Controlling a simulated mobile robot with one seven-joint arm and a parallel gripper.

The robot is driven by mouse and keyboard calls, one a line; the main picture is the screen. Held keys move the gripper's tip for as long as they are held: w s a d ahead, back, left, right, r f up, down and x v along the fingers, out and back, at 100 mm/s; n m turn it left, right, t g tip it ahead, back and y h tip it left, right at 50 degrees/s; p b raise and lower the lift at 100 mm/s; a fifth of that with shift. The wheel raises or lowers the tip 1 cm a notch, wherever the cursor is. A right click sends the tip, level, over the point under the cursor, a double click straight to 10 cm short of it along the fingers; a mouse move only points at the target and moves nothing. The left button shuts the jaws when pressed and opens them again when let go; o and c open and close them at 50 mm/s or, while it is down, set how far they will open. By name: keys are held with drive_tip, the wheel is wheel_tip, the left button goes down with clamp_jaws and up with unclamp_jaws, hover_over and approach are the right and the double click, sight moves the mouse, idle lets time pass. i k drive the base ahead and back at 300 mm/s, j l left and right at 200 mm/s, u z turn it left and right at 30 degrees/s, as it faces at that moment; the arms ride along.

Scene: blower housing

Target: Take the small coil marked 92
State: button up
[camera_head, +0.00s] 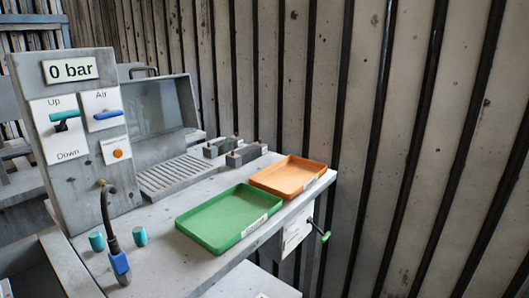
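No coil marked 92 can be made out in the head view. My gripper is not in view. A green tray (189,223) lies on the grey bench, and it looks empty. An orange tray (312,183) sits behind it to the right, and it also looks empty. Both trays carry small labels on their front edges, too small to read.
A grey panel (24,84) reading "0 bar" stands at left with a teal lever and a blue lever. A hose with a blue end (119,264) and two teal cylinders (140,236) stand before it. Grey blocks (247,154) sit behind the trays. A ribbed wall (425,130) closes the right.

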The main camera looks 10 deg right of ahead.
sight(237, 159)
drive_tip(key=l+u, duration=0.2)
drive_tip(key=u, duration=0.2)
drive_tip(key=l+u, duration=0.2)
drive_tip(key=u, duration=0.2)
drive_tip(key=l+u, duration=0.2)
drive_tip(key=l, duration=0.3)
drive_tip(key=k+l+u, duration=0.2)
drive_tip(key=l, duration=1.15)
drive_tip(key=i, duration=1.25)
